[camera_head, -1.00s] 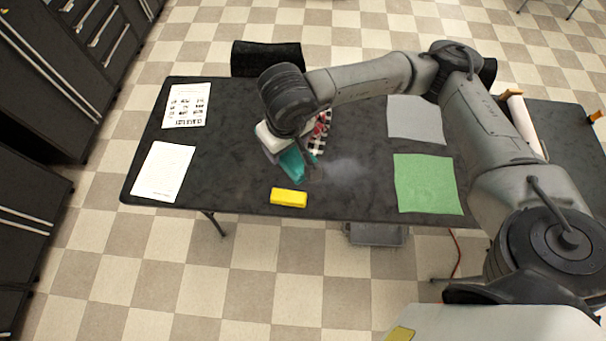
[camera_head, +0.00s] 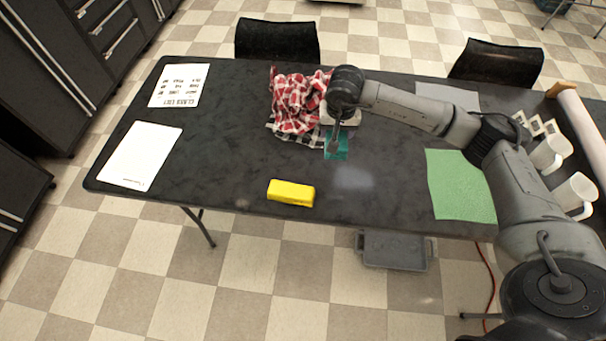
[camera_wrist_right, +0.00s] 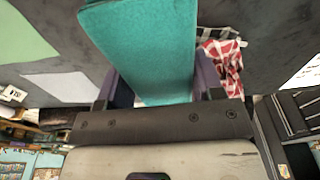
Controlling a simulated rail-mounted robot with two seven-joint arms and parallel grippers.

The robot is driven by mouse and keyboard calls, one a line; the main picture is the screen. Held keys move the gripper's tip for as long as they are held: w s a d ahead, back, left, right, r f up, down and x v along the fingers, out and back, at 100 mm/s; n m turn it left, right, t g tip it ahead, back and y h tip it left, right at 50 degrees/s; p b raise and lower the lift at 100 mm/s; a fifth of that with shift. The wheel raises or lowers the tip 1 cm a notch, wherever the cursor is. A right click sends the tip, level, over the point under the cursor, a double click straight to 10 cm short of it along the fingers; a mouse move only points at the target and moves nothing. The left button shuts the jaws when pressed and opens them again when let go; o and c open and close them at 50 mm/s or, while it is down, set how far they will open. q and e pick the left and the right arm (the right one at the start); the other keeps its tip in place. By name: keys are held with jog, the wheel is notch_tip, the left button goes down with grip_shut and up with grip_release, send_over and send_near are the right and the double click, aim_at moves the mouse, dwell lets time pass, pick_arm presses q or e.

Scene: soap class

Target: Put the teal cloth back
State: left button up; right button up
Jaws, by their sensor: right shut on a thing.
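The teal cloth (camera_head: 342,146) hangs from my right gripper (camera_head: 335,140) over the back middle of the black table, just right of a red checked cloth. In the right wrist view the teal cloth (camera_wrist_right: 145,45) fills the space between the fingers of my right gripper (camera_wrist_right: 160,85), which is shut on it. I cannot tell whether its lower end touches the table. Part of it is hidden by the gripper in the head view. My left gripper is not in view.
Red and black checked cloths (camera_head: 295,100) lie bunched at the back. A yellow block (camera_head: 291,193) is near the front edge. A green cloth (camera_head: 460,190) and a grey cloth (camera_head: 455,97) lie flat at right, near white mugs (camera_head: 575,192). Papers (camera_head: 140,155) lie left.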

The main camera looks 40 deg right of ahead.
jog(key=shift+m, duration=0.4)
jog(key=shift+w+a+f+b, duration=0.75)
jog(key=shift+w+f, duration=0.85)
jog(key=shift+f, duration=1.05)
jog(key=shift+w+a+f+b, duration=0.45)
jog(key=shift+w+f+b, duration=0.45)
jog(key=shift+w+f, duration=1.2)
jog(key=shift+w+a+f+b, duration=0.6)
jog(key=shift+w+f+b, duration=0.35)
jog(key=shift+f, duration=2.2)
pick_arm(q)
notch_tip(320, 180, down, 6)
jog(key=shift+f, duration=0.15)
pick_arm(e)
jog(key=shift+w, duration=0.1)
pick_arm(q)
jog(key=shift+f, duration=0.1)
pick_arm(e)
jog(key=shift+f+b, duration=0.4)
jog(key=shift+f, duration=0.2)
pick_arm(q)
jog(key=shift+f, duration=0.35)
pick_arm(e)
jog(key=o, duration=0.9)
jog(key=shift+c, duration=0.2)
jog(key=shift+r, duration=0.1)
